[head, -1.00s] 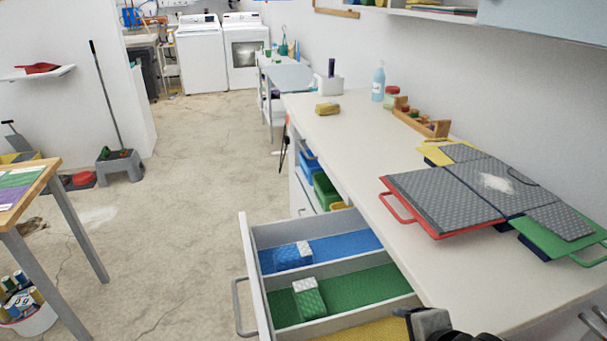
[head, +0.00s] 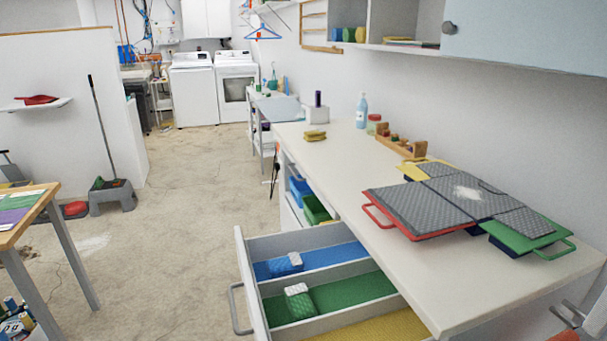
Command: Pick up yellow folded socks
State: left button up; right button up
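A yellow folded bundle (head: 315,136), which looks like the yellow folded socks, lies on the far part of the long white countertop (head: 345,170). It sits near the counter's left edge, apart from other things.
An open drawer (head: 243,285) with blue, green and yellow sections juts out from the counter; white-topped blue and green bundles lie inside. Grey folded boards (head: 430,207) cover the counter's near right. A wooden rack (head: 400,147) and blue bottle (head: 362,110) stand behind.

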aim_at(319, 134)
jog(key=k, duration=0.5)
jog(key=u, duration=1.2)
jog(key=i, duration=3.3)
jog(key=z, duration=1.8)
